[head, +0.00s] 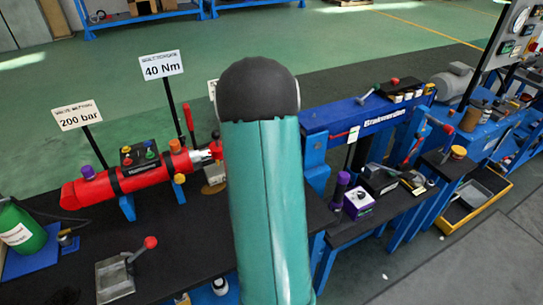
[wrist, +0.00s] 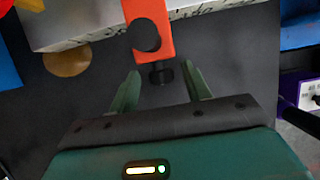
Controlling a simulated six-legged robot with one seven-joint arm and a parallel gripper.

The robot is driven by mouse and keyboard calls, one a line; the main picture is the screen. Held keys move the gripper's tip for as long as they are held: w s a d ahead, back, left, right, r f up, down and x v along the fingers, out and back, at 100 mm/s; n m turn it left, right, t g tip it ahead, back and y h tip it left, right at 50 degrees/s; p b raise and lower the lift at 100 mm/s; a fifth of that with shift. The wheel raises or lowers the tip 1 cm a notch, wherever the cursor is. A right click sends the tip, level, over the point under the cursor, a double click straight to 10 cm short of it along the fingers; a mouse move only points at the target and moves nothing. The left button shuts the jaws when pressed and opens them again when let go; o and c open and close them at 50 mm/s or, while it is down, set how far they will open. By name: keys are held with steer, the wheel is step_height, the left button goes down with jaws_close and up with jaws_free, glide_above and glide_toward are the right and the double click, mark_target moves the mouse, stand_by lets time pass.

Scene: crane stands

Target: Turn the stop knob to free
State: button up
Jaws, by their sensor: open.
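In the wrist view my gripper (wrist: 161,71) is open, with one green finger on each side of a small dark knob (wrist: 160,74). The knob sits at the lower end of an orange-red block (wrist: 152,15). There is a gap between the knob and each finger. A larger round black knob (wrist: 145,36) is on the face of the block. No label shows on either knob, so I cannot tell for sure which is the stop knob or how it is set. In the head view my green arm hides my gripper and this spot.
A brass disc (wrist: 67,58) lies left of the block. In the head view a red cylinder (head: 130,176) with coloured knobs stands left, with signs "200 bar" (head: 77,115) and "40 Nm" (head: 161,65) behind. A blue press frame (head: 350,113) stands right of my arm.

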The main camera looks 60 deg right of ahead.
steer(key=shift+s+d+y, duration=0.1)
steer(key=shift+d+y, duration=0.05)
steer(key=shift+y, duration=0.15)
steer(key=shift+d+m+t+y, duration=0.1)
steer(key=shift+m+t+y, duration=0.2)
steer(key=shift+t+y, duration=0.4)
steer(key=shift+s+r, duration=0.1)
steer(key=v, duration=1.3)
steer(key=shift+d+r, duration=0.2)
